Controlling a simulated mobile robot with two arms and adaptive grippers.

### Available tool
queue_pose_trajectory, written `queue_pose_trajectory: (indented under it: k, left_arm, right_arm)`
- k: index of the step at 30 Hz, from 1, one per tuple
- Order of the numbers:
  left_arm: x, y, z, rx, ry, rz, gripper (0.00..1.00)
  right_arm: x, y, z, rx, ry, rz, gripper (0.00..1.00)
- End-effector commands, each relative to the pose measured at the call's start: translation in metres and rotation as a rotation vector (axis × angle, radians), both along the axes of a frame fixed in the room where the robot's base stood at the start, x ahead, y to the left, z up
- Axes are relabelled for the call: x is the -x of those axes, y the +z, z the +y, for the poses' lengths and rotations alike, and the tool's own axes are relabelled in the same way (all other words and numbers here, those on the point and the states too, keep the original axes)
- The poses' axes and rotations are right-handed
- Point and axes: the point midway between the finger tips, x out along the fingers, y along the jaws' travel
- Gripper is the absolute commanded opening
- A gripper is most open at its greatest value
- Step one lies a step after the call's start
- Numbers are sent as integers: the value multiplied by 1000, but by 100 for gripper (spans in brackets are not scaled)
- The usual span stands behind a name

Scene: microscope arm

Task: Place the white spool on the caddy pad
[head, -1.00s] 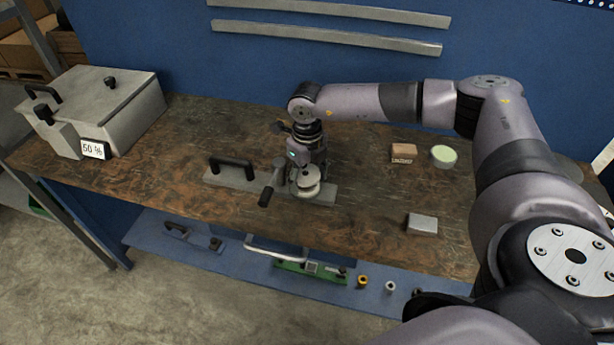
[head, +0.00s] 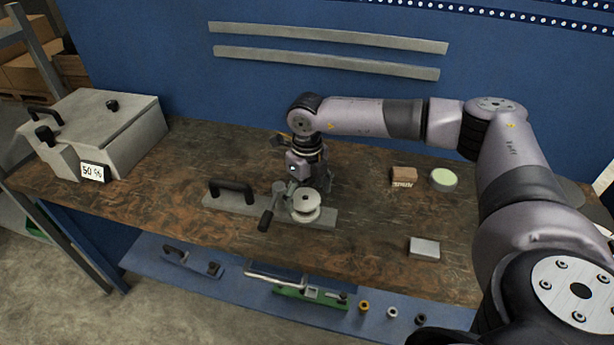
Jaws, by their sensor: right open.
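The white spool (head: 305,203), a pale round piece with stacked flanges, stands upright at the right part of a grey plate, which looks like the caddy (head: 323,216). The pad under the spool is hidden, so I cannot tell how exactly it is seated. My right gripper (head: 308,178) points down just behind and above the spool; it is open, and its fingers are partly hidden and dark against the bench. It appears apart from the spool. My left gripper is not in view.
The plate carries a black handle (head: 231,188) and a black-knobbed lever (head: 266,220) beside the spool. A grey box (head: 110,130) stands left. The bench front-left is clear.

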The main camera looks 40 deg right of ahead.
Motion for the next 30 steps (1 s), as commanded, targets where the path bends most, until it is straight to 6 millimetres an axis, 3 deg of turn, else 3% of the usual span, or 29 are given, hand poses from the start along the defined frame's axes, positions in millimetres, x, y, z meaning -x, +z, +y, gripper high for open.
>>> queue_pose_trajectory:
  k: [6, 12, 18, 30]
  left_arm:
    - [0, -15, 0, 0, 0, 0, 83]
    - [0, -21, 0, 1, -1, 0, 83]
    - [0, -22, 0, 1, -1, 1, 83]
    - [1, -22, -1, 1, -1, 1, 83]
  right_arm:
    - [-1, 47, 0, -1, 1, -6, 81]
    - [0, 79, 0, 0, 0, -3, 81]
    - [0, 91, 0, 0, 0, -1, 81]
    - [0, 91, 0, 0, 0, 0, 81]
